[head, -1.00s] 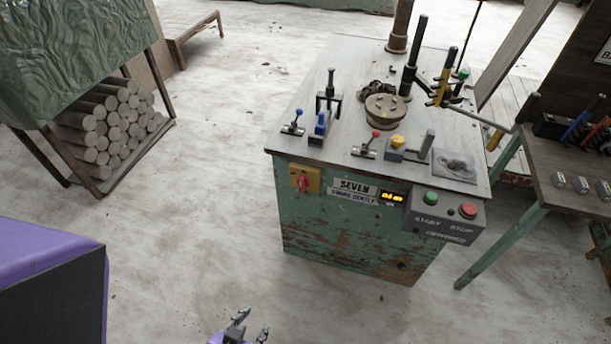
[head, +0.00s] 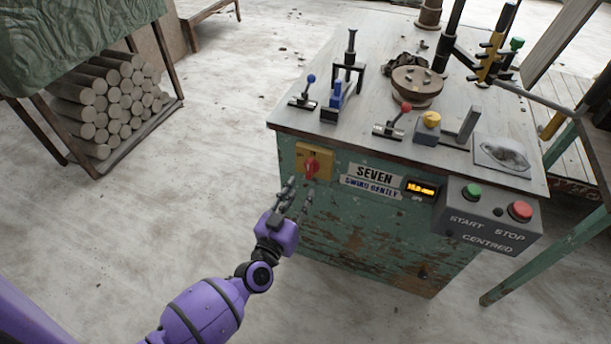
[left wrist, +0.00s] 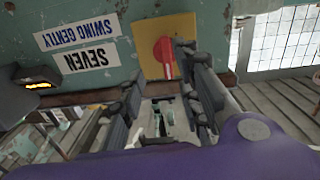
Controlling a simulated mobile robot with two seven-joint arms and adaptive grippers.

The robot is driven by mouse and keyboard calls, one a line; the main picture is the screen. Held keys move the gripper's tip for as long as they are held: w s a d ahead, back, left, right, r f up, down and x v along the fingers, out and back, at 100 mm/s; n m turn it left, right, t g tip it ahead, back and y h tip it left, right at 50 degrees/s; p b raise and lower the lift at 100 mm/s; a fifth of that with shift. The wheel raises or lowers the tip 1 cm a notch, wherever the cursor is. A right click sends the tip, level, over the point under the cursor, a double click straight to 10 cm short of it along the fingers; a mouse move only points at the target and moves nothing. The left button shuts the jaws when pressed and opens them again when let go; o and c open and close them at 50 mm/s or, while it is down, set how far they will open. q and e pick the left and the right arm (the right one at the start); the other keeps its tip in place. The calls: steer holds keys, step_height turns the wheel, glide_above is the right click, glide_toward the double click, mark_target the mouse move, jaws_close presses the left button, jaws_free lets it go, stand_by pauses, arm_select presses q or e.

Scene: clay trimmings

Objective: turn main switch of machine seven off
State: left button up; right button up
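The machine labelled SEVEN (head: 375,173) is a worn green cabinet. On its front, upper left, a red rotary switch (head: 311,167) sits on a yellow plate (head: 300,152). My left gripper (head: 298,193) is just below and in front of the switch, fingers apart and pointing at the panel. In the left wrist view, where the label is upside down, the red switch (left wrist: 163,56) shows beyond the open fingers on its yellow plate (left wrist: 182,27). The fingers hold nothing, and I cannot tell whether they touch the switch. My right gripper is in neither view.
A grey box carries a green START button (head: 473,191) and a red STOP button (head: 520,210). An orange display (head: 421,188) is lit. Small levers stand on the machine's top (head: 350,130). A rack of clay rolls (head: 110,105) stands left; floor between is clear.

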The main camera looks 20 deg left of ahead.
mark_target(308, 171)
arm_select(q)
steer(key=shift+y, duration=0.3)
steer(key=w, duration=0.5)
steer(key=w+b, duration=0.1)
steer(key=w, duration=0.1)
steer(key=shift+w+a+r, duration=0.25)
steer(key=shift+w+r, duration=0.05)
steer(key=shift+w, duration=0.1)
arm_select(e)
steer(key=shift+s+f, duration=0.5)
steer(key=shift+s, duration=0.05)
arm_select(q)
jaws_close()
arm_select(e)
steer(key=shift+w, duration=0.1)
